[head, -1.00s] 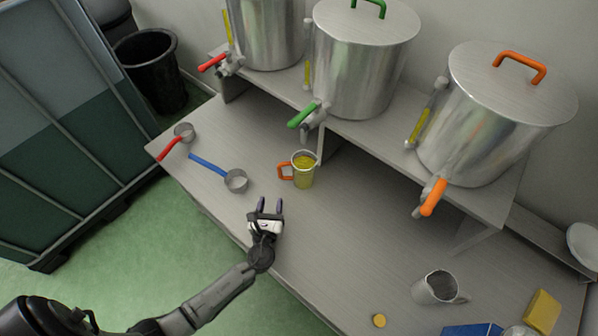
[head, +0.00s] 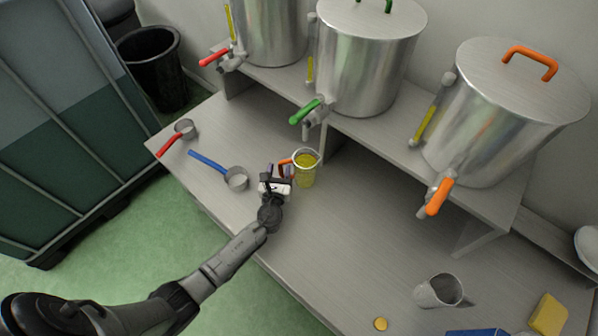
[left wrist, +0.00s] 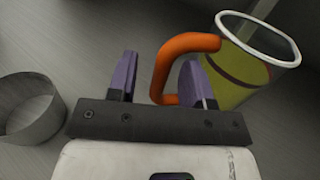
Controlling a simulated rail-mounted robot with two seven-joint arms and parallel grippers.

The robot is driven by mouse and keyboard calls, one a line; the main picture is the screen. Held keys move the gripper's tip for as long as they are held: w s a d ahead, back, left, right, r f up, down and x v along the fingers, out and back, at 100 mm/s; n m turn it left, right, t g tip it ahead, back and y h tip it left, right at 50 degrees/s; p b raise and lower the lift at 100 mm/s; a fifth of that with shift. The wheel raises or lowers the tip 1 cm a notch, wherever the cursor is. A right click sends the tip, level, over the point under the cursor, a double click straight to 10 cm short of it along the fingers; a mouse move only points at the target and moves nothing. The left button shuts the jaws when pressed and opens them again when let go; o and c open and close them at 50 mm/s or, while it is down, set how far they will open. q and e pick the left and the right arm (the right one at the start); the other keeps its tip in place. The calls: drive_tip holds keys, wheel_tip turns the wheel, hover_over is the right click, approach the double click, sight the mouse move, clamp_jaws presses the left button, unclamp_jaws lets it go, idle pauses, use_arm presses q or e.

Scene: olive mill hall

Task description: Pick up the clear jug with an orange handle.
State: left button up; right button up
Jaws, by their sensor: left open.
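The clear jug (head: 305,171) with an orange handle holds yellow-green liquid. It stands upright on the grey bench, below the green-tapped vat. In the left wrist view the jug (left wrist: 250,62) is at upper right, its orange handle (left wrist: 166,66) pointing left. My left gripper (head: 277,172) is at the handle side of the jug. Its two purple fingers (left wrist: 160,80) are open, with the handle showing between them; the right finger overlaps the jug's side in view. I cannot tell whether they touch. The gripper hides part of the handle in the head view. My right gripper is not in view.
A blue-handled ladle (head: 236,179) lies just left of the gripper, and a red-handled one (head: 184,128) farther left. Steel vats stand on the raised shelf (head: 375,138) behind. A metal pitcher (head: 436,291) stands at front right. The bench middle is clear.

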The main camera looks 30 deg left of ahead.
use_arm(q)
drive_tip(key=x, duration=0.3)
drive_tip(key=shift+w+b, duration=0.2)
drive_tip(key=shift+b, duration=0.1)
drive_tip(key=shift+c, duration=0.2)
clamp_jaws()
drive_tip(key=shift+r, duration=0.1)
